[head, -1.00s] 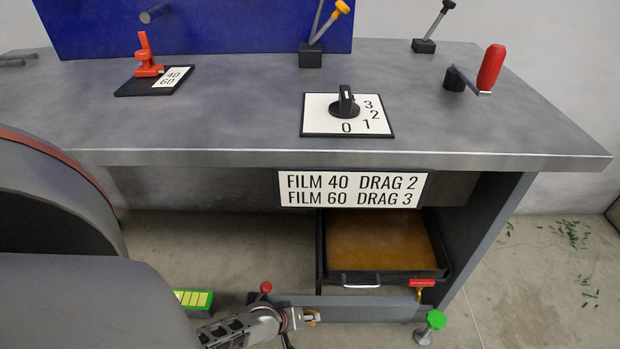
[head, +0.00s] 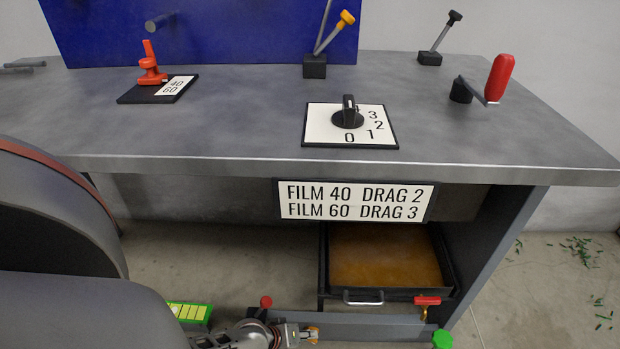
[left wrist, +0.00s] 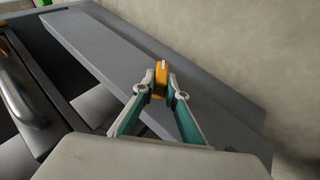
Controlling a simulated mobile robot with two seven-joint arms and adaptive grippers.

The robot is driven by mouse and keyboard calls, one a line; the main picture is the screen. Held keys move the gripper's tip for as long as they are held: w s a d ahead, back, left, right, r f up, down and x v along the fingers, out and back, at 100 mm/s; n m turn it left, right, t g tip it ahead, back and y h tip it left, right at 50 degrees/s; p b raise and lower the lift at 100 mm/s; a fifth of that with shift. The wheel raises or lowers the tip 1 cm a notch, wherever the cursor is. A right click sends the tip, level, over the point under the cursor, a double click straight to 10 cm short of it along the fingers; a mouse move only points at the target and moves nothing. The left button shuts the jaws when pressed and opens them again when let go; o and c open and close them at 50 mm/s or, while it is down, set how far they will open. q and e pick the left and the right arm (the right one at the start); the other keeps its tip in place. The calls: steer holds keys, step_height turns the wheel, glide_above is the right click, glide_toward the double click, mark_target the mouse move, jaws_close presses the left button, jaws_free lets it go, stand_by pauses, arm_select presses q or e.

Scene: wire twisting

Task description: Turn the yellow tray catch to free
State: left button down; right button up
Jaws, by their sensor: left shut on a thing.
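The yellow tray catch (head: 313,333) is a small yellow piece at the front lower rail below the open tray (head: 350,298). In the left wrist view the catch (left wrist: 160,78) stands between my fingertips, with a small white mark at its upper end. My left gripper (head: 300,333) is shut on the catch, one finger on each side; the gripper (left wrist: 161,88) also shows so in the left wrist view. The catch's lower part is hidden by the fingers. My right gripper is not in view.
The tray's metal handle (head: 363,297) and a red-handled brass valve (head: 427,301) are right of the catch. A red knob (head: 266,302) and a green box (head: 188,312) are to its left. The bench top (head: 230,130) hangs above.

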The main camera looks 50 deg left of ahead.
arm_select(q)
steer(key=shift+s+a+f+t+h+b, duration=0.15)
steer(key=shift+s+f+t+h+b, duration=0.25)
steer(key=shift+t+b, duration=0.3)
steer(key=shift+w+r+n+t+h, duration=0.15)
steer(key=shift+n+t+h, duration=0.2)
steer(key=shift+t, duration=0.25)
steer(key=shift+n+t+h, duration=0.25)
steer(key=shift+t+h, duration=0.3)
steer(key=shift+t, duration=0.15)
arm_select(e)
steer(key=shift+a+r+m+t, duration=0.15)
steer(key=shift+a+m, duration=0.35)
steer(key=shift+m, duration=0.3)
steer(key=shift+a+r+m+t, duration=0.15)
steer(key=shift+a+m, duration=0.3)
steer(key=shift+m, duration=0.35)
arm_select(q)
steer(key=shift+t, duration=0.3)
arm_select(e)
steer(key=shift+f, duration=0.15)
arm_select(q)
steer(key=c, duration=2)
jaws_free()
steer(key=shift+c, duration=0.2)
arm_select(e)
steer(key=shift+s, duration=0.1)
arm_select(q)
steer(key=v, duration=1.2)
steer(key=shift+a, duration=0.1)
